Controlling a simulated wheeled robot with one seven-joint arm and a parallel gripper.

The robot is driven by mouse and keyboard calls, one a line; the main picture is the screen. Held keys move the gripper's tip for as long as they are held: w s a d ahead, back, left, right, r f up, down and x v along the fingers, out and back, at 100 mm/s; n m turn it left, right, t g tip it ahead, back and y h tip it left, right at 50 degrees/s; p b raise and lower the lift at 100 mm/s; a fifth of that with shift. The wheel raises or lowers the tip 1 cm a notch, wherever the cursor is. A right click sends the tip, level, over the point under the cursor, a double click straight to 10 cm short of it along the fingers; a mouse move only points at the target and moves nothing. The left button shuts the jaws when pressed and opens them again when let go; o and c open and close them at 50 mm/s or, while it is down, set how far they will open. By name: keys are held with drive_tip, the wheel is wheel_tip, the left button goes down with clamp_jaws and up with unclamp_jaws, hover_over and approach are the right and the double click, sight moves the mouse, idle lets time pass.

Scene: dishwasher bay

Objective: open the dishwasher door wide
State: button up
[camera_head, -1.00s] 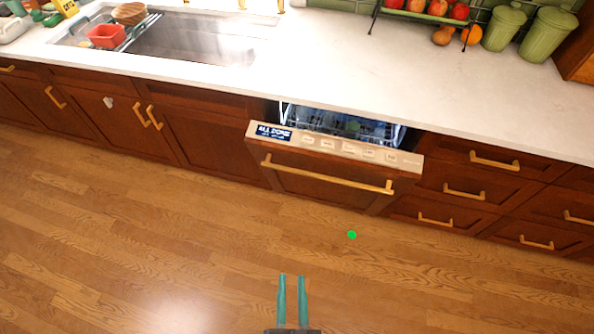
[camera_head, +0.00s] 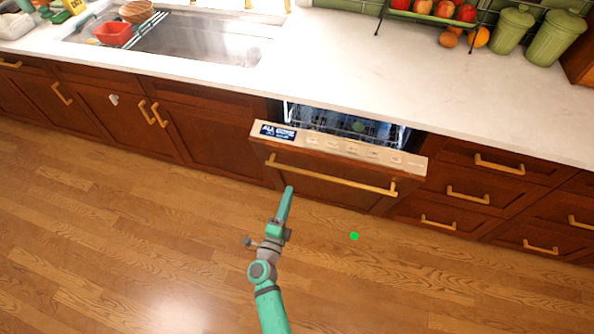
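The dishwasher door (camera_head: 330,165) is wooden with a pale control strip along its top. It is tilted outward from the counter, partly open, and a dark gap behind it shows the rack (camera_head: 350,124) inside. A long gold bar handle (camera_head: 332,176) runs across the door's upper front. My teal gripper (camera_head: 288,192) is in front of the door, with its fingertips just below the handle's left part in the picture. A small gap shows between them and the bar. The fingers overlap in this view, so I cannot tell their opening. Nothing is visibly held.
Wooden cabinets (camera_head: 210,125) flank the door on the left and drawers (camera_head: 480,190) on the right, all with gold handles. A white countertop (camera_head: 335,65) runs above. The wood floor (camera_head: 130,240) in front is clear. A green dot (camera_head: 354,236) shows over the floor.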

sight(297, 170)
drive_tip(key=x, duration=1.1)
clamp_jaws()
